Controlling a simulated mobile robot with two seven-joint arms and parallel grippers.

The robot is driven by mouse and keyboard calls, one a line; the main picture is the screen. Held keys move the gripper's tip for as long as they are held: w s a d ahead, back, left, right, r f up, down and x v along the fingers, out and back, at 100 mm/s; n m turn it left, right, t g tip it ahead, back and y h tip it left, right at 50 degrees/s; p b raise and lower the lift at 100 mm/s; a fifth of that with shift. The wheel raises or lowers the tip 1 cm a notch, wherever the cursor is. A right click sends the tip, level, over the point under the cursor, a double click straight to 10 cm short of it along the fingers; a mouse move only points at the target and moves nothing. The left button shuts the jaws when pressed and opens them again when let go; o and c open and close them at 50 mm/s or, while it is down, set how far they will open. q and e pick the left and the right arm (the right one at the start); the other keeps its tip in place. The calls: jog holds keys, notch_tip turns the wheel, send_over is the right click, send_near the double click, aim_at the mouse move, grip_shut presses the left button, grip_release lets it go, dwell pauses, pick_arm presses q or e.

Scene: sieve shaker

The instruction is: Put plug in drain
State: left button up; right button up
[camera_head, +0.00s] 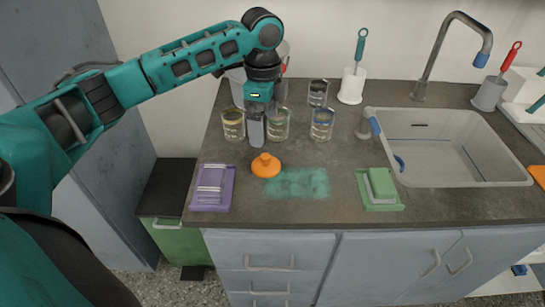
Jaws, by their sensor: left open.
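The orange plug (266,166) stands on the grey countertop, at the left edge of a green patch. My left gripper (257,145) is open and empty, pointing down just above and slightly left of the plug; whether it touches the plug is hard to tell. The sink (455,145) is a light grey basin set in the counter at the right. Its drain cannot be made out clearly. My right gripper is not in the view.
Glass beakers (322,124) stand behind the plug, close to my left gripper. A purple tray (212,188) and a green tray (379,189) lie along the front. The tall faucet (450,50) and a short blue-tipped tap (371,124) stand by the sink.

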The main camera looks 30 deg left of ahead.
pick_arm(q)
send_over(266, 156)
jog(key=f, duration=0.6)
jog(key=shift+s+a+b, duration=0.1)
jog(key=shift+s+b, duration=0.15)
jog(key=shift+b, duration=0.15)
jog(key=f, duration=0.3)
jog(key=f+b, duration=0.1)
jog(key=shift+w+f, duration=0.25)
jog(key=shift+f, duration=0.6)
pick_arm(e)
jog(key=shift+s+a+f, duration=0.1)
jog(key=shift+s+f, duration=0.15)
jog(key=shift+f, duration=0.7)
pick_arm(q)
jog(key=shift+c, duration=0.5)
jog(key=c, duration=0.9)
